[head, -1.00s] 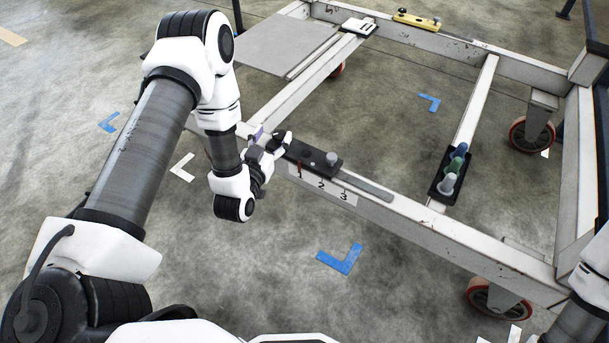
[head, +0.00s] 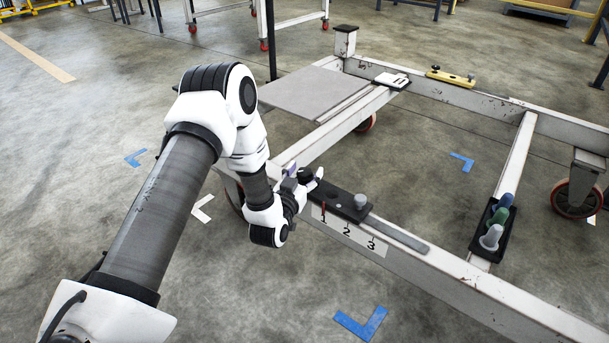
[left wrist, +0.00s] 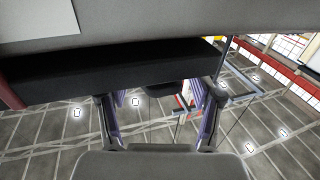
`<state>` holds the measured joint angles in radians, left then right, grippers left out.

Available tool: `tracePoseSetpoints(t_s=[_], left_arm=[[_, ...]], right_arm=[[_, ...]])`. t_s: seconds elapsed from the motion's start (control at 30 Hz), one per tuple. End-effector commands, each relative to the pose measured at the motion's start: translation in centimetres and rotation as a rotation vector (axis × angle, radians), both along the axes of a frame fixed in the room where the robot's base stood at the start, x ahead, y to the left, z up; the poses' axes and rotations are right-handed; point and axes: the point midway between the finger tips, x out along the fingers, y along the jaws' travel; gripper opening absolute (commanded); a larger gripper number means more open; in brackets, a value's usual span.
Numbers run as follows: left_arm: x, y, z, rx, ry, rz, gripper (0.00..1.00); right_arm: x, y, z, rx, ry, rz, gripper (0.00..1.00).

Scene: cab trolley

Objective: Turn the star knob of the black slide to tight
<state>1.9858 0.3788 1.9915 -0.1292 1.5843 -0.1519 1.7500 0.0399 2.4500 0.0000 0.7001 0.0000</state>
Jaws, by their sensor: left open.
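The black slide (head: 338,201) lies on the near rail of the white trolley frame, with a grey knob (head: 360,201) on top and a red pointer by mark 1 of the label. A dark knob (head: 306,174), apparently the star knob, is at its left end, partly covered by my fingers. My left gripper (head: 309,180) is open at that end. In the left wrist view my open fingers (left wrist: 160,118) stand apart below the slide's black body (left wrist: 110,72). A dark rounded piece (left wrist: 178,92) shows between them; contact cannot be told. My right gripper is out of view.
A label plate with 1, 2, 3 (head: 348,234) is on the rail's front. A black holder with coloured pegs (head: 494,227) sits on the right crossbar. A grey panel (head: 315,92), a white device (head: 391,81) and a yellow bar (head: 450,77) are farther back.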

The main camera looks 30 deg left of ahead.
Motion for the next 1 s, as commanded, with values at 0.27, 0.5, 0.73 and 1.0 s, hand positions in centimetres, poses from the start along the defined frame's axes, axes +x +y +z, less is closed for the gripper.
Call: tracePoseSetpoints(t_s=[0.27,0.5,0.73,1.0], left_arm=[[0.0,0.0,0.0,0.000,0.001,0.000,0.05],[-0.1,0.0,0.0,0.001,0.001,-0.006,0.05],[-0.1,0.1,0.2,0.000,0.003,-0.063,0.05],[-0.1,0.3,0.5,0.001,0.002,-0.237,0.05]], right_arm=[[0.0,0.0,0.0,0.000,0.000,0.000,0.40],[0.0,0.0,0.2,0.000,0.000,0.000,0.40],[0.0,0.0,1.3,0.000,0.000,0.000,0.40],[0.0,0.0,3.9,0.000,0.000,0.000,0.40]])
